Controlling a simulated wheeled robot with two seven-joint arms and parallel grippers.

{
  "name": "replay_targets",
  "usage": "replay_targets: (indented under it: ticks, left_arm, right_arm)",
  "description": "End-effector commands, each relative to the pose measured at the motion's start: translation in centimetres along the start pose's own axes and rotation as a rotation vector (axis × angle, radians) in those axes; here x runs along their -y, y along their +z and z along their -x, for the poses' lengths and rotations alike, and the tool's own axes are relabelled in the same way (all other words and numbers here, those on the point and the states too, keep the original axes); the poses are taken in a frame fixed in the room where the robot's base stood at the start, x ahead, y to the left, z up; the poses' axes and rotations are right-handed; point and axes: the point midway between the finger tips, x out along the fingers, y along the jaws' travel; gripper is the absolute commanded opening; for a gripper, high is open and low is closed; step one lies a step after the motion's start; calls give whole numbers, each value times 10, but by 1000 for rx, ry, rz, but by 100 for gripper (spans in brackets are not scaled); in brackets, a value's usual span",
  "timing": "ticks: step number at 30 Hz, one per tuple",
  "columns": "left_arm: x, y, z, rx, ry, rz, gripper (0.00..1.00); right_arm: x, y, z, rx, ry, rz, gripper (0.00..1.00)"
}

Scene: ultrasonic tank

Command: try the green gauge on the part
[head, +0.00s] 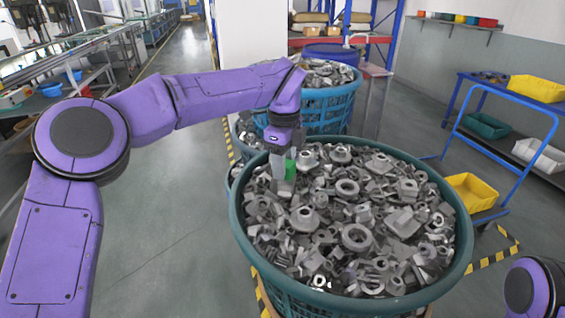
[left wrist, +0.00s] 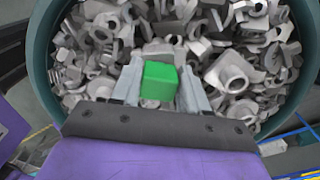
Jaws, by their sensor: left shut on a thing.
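The green gauge (left wrist: 159,80) is a small green block. It sits between the two fingers of my left gripper (left wrist: 160,88), which is shut on it. In the head view the gauge (head: 290,170) shows partly behind a finger of my left gripper (head: 285,178). The gripper points down over the left part of a large basket (head: 239,232) full of grey metal parts (head: 345,225). I cannot tell which of these is the part, or whether the gauge touches any of them. My right gripper is not in view; only a bit of my right arm shows at the lower right.
A second blue basket (head: 357,98) of metal parts stands behind the first. A blue cart (head: 548,127) with a yellow bin (head: 537,88) stands at the right, and another yellow bin (head: 471,192) is beside the basket. Open floor (head: 170,215) lies to the left.

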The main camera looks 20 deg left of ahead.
Motion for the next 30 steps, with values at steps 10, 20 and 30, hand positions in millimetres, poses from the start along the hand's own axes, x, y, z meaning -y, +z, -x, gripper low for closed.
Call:
replay_targets:
  ticks: [10,20,30]
  left_arm:
    - [0,0,-6,0,0,0,13]
    - [0,0,-10,0,0,0,13]
    - [0,0,-13,0,1,0,13]
  right_arm:
    - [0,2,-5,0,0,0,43]
    - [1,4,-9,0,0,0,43]
    - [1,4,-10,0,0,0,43]
